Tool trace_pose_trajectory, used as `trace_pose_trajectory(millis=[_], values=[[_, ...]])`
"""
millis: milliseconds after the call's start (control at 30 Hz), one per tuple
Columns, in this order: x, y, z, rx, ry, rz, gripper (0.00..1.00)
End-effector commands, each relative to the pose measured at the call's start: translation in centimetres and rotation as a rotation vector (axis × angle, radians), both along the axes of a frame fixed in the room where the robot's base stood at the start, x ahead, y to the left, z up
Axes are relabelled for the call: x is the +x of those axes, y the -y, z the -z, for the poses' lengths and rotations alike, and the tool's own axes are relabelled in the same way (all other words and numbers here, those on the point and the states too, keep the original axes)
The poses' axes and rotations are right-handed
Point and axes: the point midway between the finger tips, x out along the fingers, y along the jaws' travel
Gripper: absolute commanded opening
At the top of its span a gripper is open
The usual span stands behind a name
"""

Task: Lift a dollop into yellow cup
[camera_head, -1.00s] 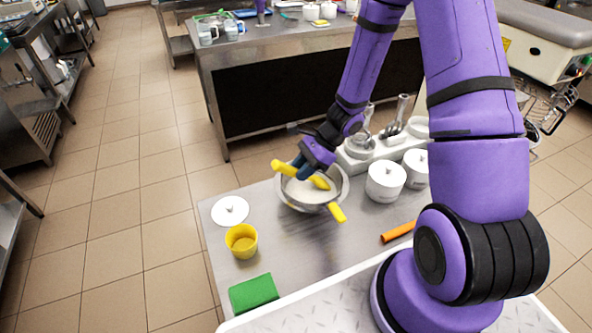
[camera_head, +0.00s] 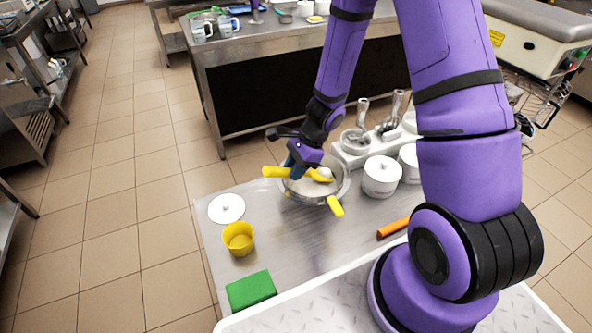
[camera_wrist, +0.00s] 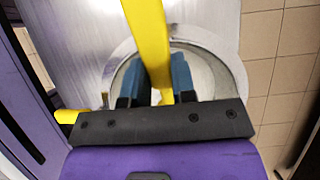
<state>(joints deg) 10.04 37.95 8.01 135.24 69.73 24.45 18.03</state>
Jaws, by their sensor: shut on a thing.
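The yellow cup (camera_head: 238,240) stands upright on the steel table at the left front, its top open. My gripper (camera_head: 297,172) is above the steel bowl (camera_head: 344,187), shut on a yellow spoon-like utensil (camera_head: 273,171). A white dollop (camera_head: 324,173) shows at the utensil's right end, over the bowl. The bowl holds white stuff, and a yellow handle (camera_head: 335,206) sticks out at its front right. In the wrist view the utensil (camera_wrist: 149,40) runs between my blue fingers (camera_wrist: 157,85), with the bowl behind it. The utensil's far end is hidden there.
A white lid (camera_head: 226,208) lies behind the cup, and a green block (camera_head: 251,290) in front of it. White lidded pots (camera_head: 381,177) stand right of the bowl. An orange stick (camera_head: 393,228) lies at the right. The table between cup and bowl is clear.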

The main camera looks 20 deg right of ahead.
Motion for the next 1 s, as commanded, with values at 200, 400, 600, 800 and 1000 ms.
trace_pose_trajectory(millis=[200, 400, 600, 800, 1000], values=[[0.0, -0.2, -1.4, 0.0, 0.001, 0.0, 0.0], [0.0, -0.4, -2.5, 0.0, 0.001, 0.0, 0.0], [0.0, -0.5, -3.7, 0.001, 0.001, 0.0, 0.0], [0.0, -0.7, -4.9, 0.001, 0.001, 0.0, 0.0], [-0.1, -1.2, -5.8, -0.019, -0.002, -0.005, 0.0]])
